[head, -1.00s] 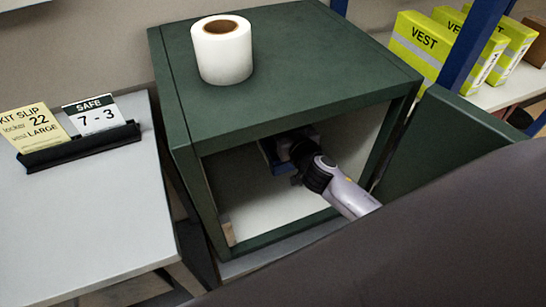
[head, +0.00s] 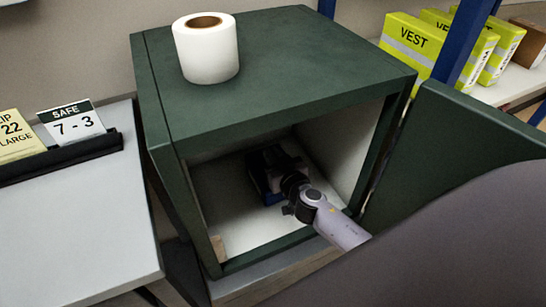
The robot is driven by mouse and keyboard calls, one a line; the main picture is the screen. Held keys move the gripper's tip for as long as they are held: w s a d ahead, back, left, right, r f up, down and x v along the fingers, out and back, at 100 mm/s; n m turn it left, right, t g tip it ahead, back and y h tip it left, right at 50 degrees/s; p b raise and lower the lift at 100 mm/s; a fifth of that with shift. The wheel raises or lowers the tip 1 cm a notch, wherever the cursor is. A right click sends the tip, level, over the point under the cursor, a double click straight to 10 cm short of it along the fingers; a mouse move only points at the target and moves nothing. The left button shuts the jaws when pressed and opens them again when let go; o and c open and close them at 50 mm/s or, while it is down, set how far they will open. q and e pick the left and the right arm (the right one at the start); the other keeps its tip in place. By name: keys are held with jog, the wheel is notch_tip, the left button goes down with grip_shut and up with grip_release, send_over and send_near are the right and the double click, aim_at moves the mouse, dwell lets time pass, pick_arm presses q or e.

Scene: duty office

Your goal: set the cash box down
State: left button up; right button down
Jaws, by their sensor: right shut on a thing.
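The green safe (head: 285,122) stands open with its door (head: 440,150) swung out to the right. My right arm reaches in through the opening. My right gripper (head: 272,170) is inside, shut on the blue cash box (head: 266,190), which is dark in the shadow and partly hidden by the gripper. The box is low over the pale safe floor (head: 245,225); I cannot tell whether its underside touches it. My left gripper is out of view.
A white roll (head: 206,48) stands on top of the safe. A small tan block (head: 218,248) is at the safe's front left corner. A desk with a card holder (head: 65,155) is at left. Yellow vest packs (head: 412,45) sit on a shelf at right.

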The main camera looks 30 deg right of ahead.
jog(key=shift+w+r, duration=0.1)
jog(key=c, duration=1.1)
grip_release()
jog(key=shift+f, duration=0.25)
jog(key=shift+c, duration=0.2)
